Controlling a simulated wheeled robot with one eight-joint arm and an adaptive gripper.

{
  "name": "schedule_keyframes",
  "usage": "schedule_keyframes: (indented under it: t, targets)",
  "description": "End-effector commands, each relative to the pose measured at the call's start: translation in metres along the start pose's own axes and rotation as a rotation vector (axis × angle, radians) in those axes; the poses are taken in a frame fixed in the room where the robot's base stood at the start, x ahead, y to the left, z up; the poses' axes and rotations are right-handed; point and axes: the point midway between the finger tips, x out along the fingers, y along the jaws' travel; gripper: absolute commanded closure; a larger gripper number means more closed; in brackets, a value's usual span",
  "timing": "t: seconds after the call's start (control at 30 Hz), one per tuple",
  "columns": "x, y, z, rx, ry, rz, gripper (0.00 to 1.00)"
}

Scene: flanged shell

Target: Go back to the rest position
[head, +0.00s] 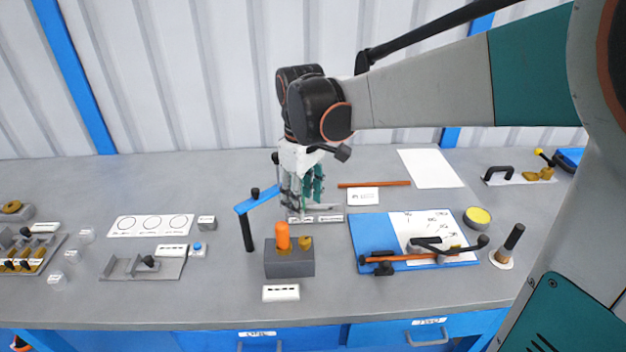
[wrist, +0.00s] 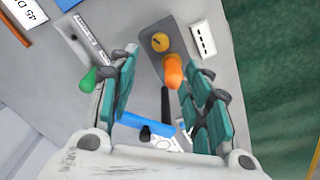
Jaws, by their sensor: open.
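My gripper (head: 303,192) hangs from my arm over the back middle of the workbench, fingers pointing down. In the wrist view my gripper (wrist: 160,100) has its teal fingers spread apart, with nothing held between them. In the head view it is behind a grey block (head: 289,262) that carries an orange cylinder (head: 283,236) and a brass piece (head: 305,242). The orange cylinder (wrist: 173,70) and the block (wrist: 165,27) also show in the wrist view, beyond the fingertips. A rest position is not marked in either view.
A blue bar on a black post (head: 248,232) stands left of the gripper. A labelled grey strip (head: 328,218) lies close under it. A blue board (head: 368,236) with paper and black-handled tools lies to the right. Bare bench (head: 215,280) shows at the front left.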

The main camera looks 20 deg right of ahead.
Motion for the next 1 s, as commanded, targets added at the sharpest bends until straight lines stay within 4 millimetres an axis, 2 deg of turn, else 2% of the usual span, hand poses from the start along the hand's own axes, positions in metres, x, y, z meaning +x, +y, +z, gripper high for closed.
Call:
schedule_keyframes:
  t: [0.37,0.7,1.0]
  targets:
    - [-0.004,-0.005,0.008,0.018,0.017,0.010,0.55]
    - [-0.025,-0.032,0.057,0.206,0.205,0.100,0.55]
    - [-0.026,-0.057,0.102,0.394,0.412,0.157,0.55]
